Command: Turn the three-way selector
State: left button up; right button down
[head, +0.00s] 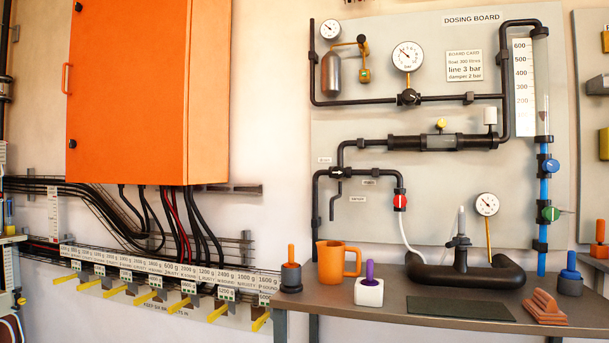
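The selector (338,173) appears to be the small black fitting with a white arrow mark on the black pipework, low on the left of the dosing board (450,222). Small labels sit around it, too small to read surely. Pipes run from it upward, to the right and down on the left, and a short open pipe end (332,208) hangs below it. Neither of my grippers is in view.
A grey table (390,300) stands below the board. On it are an orange jug (335,262), a white block with a purple handle (369,291) and a black manifold (465,274). A red valve (400,202) is right of the selector. An orange cabinet (130,90) hangs left.

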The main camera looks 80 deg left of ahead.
aim_at(337, 173)
jog(key=u, duration=2.2)
jog(key=l, duration=0.1)
